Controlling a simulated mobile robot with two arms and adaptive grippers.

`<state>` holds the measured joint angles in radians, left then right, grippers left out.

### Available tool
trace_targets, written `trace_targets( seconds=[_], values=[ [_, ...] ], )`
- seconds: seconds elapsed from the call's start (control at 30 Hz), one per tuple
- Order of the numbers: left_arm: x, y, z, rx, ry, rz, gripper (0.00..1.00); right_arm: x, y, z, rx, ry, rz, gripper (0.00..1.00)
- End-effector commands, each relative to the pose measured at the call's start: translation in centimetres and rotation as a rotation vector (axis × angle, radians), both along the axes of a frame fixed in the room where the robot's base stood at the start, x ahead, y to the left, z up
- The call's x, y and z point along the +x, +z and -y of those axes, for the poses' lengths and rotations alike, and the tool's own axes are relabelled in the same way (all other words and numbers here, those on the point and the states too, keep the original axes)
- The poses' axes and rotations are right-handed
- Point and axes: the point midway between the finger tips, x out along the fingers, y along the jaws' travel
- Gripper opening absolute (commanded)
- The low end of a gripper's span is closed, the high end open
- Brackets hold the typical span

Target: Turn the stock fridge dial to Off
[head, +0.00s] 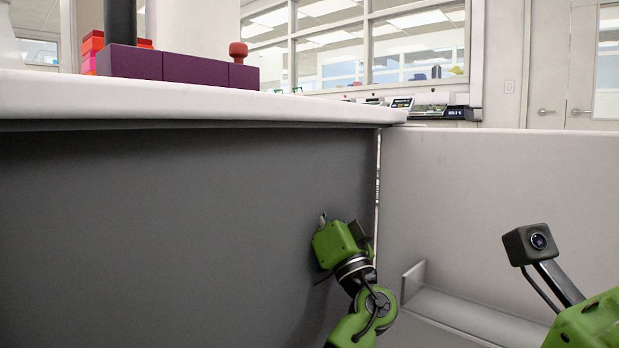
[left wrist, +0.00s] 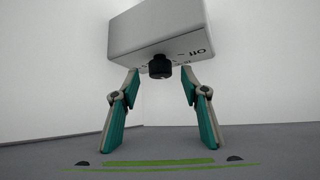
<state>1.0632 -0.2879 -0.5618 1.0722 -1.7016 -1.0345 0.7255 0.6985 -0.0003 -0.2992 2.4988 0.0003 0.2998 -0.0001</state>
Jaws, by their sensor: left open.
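In the left wrist view, a black dial (left wrist: 160,66) sticks out from the underside of a pale grey box (left wrist: 158,28). An "Off" label (left wrist: 197,52) shows upside down on the box to the right of the dial, with small marks beside it. The dial's setting is too small to read. My left gripper (left wrist: 160,85) is open, its teal-padded fingers on either side of the dial, with a visible gap to it. In the head view, my left gripper's fingers are mostly hidden behind its green wrist, and I cannot make out the dial. My right gripper is out of view.
A white countertop (head: 200,97) runs above a dark grey panel (head: 150,220). Purple blocks (head: 180,67) stand on it. A pale wall (head: 480,190) rises at the right, with a low ledge (head: 460,310) below. My right arm shows at the lower right.

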Motion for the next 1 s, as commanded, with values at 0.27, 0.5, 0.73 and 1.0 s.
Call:
trace_targets(
  seconds=[0.27,0.5,0.73,1.0],
  values=[
    [-3.9,-4.0,2.4,-0.001,0.000,-0.003,0.41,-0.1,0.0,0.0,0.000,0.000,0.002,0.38],
    [-5.7,-5.6,3.4,-0.001,0.001,-0.001,0.41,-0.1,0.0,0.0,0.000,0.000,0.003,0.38],
    [-5.9,-5.8,3.5,0.000,0.001,-0.001,0.41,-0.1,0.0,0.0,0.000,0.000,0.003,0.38],
    [-5.2,-6.2,3.6,0.001,-0.033,-0.041,0.41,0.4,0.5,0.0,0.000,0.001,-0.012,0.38]
  ],
)
